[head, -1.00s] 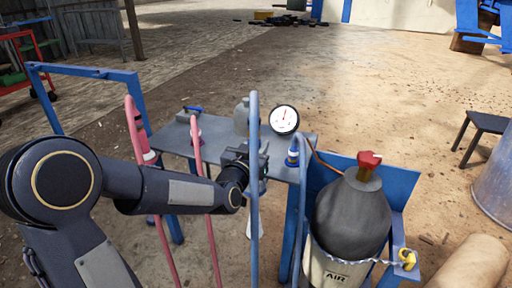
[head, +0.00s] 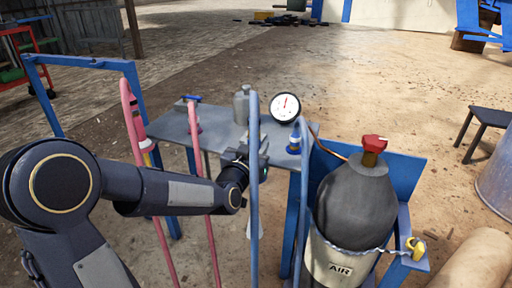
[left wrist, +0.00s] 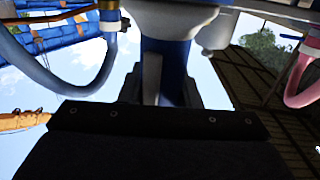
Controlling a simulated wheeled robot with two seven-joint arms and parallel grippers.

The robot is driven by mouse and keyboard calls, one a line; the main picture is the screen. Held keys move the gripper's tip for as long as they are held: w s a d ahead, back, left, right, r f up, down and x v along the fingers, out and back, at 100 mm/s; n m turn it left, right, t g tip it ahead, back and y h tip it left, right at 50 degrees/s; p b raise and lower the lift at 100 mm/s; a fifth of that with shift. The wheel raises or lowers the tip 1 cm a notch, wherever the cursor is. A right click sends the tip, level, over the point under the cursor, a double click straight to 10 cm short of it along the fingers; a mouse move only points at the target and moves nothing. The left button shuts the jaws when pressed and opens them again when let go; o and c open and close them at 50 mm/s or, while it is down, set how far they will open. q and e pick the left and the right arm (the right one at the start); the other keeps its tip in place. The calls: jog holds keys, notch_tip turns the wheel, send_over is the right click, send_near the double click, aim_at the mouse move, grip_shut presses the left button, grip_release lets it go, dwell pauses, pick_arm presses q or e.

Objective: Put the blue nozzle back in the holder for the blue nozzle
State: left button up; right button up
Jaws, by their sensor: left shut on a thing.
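My left gripper (head: 246,160) is at the front edge of the grey bench (head: 220,128), partly hidden behind a blue hose (head: 254,200). In the left wrist view, it is shut on a blue part, which I take to be the blue nozzle (left wrist: 170,72), below a large whitish body. Another blue fitting (head: 294,143) stands at the bench's right end, beside a second blue hose. I cannot tell which part is the holder for the blue nozzle. My right gripper is not in view.
Pink hoses (head: 209,230) stand left of the gripper. A round gauge (head: 285,107) and a grey bottle (head: 242,106) are on the bench. A dark air cylinder (head: 355,205) with a red valve stands close on the right. Open ground lies beyond the bench.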

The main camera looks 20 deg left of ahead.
pick_arm(q)
jog(key=o, duration=1.2)
jog(key=s, duration=0.4)
jog(key=s+p, duration=0.1)
jog(key=s, duration=0.2)
jog(key=shift+s+d+p, duration=0.2)
jog(key=shift+s+p, duration=0.1)
jog(key=shift+s, duration=0.1)
